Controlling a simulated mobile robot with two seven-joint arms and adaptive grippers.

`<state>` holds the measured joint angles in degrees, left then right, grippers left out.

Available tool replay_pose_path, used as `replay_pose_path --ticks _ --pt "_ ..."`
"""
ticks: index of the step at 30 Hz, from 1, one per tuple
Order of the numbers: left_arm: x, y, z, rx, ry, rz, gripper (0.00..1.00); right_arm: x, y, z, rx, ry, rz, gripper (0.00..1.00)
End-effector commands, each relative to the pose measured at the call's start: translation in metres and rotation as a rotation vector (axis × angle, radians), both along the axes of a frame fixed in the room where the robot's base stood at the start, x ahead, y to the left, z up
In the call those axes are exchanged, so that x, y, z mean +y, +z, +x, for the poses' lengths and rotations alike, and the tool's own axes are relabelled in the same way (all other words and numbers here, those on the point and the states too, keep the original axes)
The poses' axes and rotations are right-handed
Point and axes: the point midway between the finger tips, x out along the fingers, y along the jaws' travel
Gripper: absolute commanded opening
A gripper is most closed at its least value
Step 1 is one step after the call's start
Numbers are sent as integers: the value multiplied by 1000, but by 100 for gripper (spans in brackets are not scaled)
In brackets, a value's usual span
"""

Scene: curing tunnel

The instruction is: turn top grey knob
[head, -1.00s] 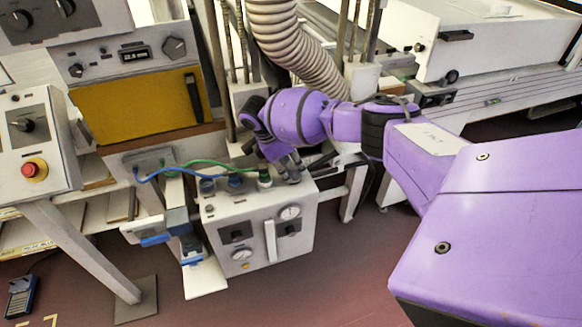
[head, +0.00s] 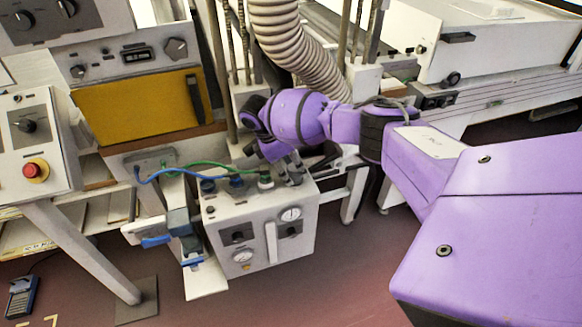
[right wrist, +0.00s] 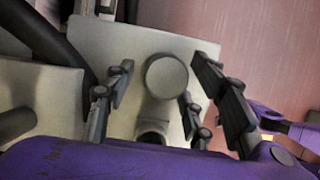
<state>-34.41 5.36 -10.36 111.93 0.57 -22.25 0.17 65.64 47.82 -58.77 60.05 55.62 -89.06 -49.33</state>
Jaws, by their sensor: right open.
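A round grey knob (right wrist: 166,76) stands on a light grey surface in the right wrist view, between the fingers of my right gripper (right wrist: 163,92). The fingers are open on either side of it, with a visible gap on both sides. In the head view my right gripper (head: 288,172) points down at the back right of the top of a light grey control box (head: 222,218). The knob cannot be made out there behind the gripper and arm. My left gripper is not in view.
A green-cabled plug (head: 265,179) and blue plugs (head: 236,181) stand on the box top, left of the gripper. A short grey cylinder (right wrist: 152,131) is close to the knob. A ribbed hose (head: 290,45) hangs behind the arm. A blue clamp-like part (head: 185,240) stands left of the box.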

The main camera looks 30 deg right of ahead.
Motion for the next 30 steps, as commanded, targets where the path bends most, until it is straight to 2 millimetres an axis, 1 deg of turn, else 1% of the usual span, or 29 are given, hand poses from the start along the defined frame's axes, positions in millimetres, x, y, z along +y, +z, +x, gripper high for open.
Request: replay_pose_path --ticks 1,5,8,15,21,25,30 --pt "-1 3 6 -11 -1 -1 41 0 0 0 1 0 0 50" --pt "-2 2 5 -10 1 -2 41 4 9 1 1 1 1 50" --pt "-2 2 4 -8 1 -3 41 10 25 3 -1 0 1 50" --pt "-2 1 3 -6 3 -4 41 30 73 9 -3 2 1 50" --pt "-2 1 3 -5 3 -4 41 41 101 11 -2 1 1 50" --pt "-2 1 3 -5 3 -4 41 44 109 12 -1 0 0 50" --pt "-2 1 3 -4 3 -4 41 45 111 12 -1 1 0 50"
